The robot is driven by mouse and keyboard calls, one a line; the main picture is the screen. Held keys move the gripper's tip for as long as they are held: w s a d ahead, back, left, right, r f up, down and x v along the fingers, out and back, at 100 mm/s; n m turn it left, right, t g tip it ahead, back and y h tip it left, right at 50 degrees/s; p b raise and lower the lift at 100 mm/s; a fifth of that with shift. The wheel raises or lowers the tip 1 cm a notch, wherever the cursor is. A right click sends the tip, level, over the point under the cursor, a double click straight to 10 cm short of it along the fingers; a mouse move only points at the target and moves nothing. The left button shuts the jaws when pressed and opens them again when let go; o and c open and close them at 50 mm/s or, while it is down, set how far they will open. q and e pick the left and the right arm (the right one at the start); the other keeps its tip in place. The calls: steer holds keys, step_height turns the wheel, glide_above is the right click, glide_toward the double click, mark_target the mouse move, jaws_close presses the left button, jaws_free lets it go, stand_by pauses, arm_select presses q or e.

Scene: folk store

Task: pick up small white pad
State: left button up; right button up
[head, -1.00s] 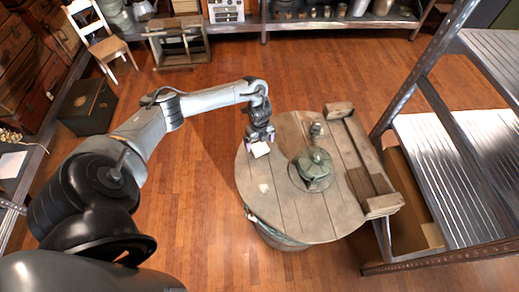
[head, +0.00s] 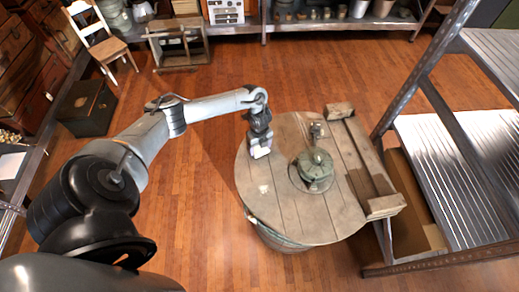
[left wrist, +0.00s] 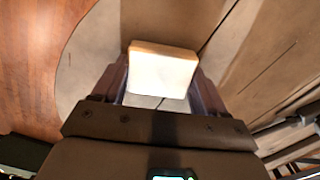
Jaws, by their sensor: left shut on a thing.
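The small white pad (left wrist: 162,72) is between the two fingers of my left gripper in the left wrist view. My left gripper (head: 260,151) is shut on it, near the left edge of the round wooden table (head: 285,215). In the head view the pad shows as a pale block at the gripper's tip. I cannot tell how far it is above the tabletop. My right gripper is not in view.
A green metal lantern-like object (head: 315,165) stands on the table's middle. A wooden frame or rack (head: 362,160) lies along the table's right side. A metal shelf (head: 465,165) stands at the right. A wooden chair (head: 103,42) and a dark box (head: 88,106) stand at the left. The floor (head: 200,215) left of the table is clear.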

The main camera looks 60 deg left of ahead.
arm_select(q)
steer(key=shift+r, duration=0.1)
steer(key=shift+r, duration=0.5)
steer(key=r, duration=0.1)
steer(key=r+p, duration=0.1)
steer(key=r, duration=0.1)
steer(key=shift+w+d+r+p, duration=0.15)
steer(key=shift+d+r+p, duration=0.15)
steer(key=w+d+r+p, duration=0.2)
steer(key=d+r, duration=0.1)
steer(key=d, duration=0.2)
steer(key=w+d+r+p, duration=0.2)
steer(key=d+r, duration=0.1)
steer(key=d, duration=0.2)
steer(key=shift+w, duration=0.25)
steer(key=shift+r, duration=0.1)
